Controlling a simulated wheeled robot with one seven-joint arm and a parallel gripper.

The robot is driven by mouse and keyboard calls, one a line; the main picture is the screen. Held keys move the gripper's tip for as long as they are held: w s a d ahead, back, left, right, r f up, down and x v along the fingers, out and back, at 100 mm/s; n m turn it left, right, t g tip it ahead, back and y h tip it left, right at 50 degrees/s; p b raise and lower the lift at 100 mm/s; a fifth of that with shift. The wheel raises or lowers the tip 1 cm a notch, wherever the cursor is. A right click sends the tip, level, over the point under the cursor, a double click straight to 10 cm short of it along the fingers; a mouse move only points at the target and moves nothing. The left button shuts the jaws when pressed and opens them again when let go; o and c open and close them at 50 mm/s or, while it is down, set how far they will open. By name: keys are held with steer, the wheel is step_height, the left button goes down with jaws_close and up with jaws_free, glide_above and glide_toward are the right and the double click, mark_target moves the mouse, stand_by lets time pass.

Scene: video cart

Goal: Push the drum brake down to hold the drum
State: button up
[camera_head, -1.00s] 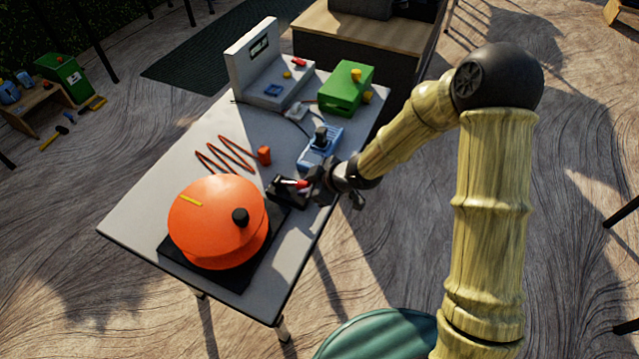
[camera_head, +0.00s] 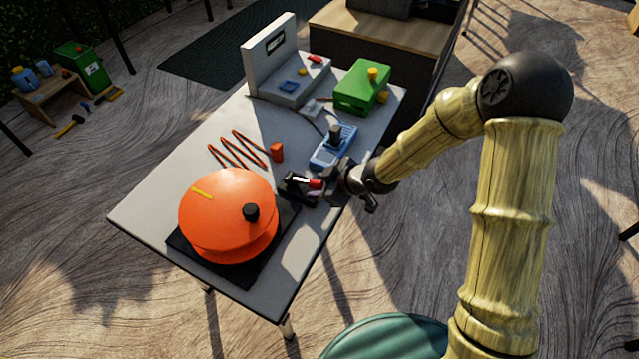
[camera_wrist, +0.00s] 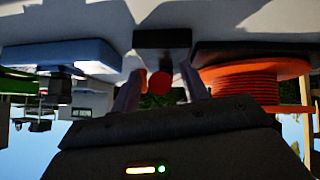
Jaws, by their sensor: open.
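The drum (camera_head: 225,215) is an orange reel with a black knob and a yellow mark, on a black base at the table's near end. The drum brake (camera_head: 297,188) is a small black block beside it, with a red-tipped lever (camera_head: 316,184) pointing towards my gripper. My gripper (camera_head: 333,186) is open, just right of the red tip. In the wrist view the scene looks inverted. The red tip (camera_wrist: 160,83) shows between my two spread fingers, with the black block (camera_wrist: 162,40) behind it and the drum (camera_wrist: 255,80) to the right. Whether the fingers touch the lever I cannot tell.
A blue device (camera_head: 333,147) with a dark knob stands close behind my gripper. An orange zigzag cord (camera_head: 238,150) lies on the grey table (camera_head: 150,205). A green box (camera_head: 360,88) and a grey console (camera_head: 290,80) stand at the far end.

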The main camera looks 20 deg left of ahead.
steer(key=p+v, duration=0.7)
steer(key=v, duration=1)
steer(key=shift+s+d, duration=0.2)
steer(key=shift+d, duration=0.05)
steer(key=shift+w, duration=0.1)
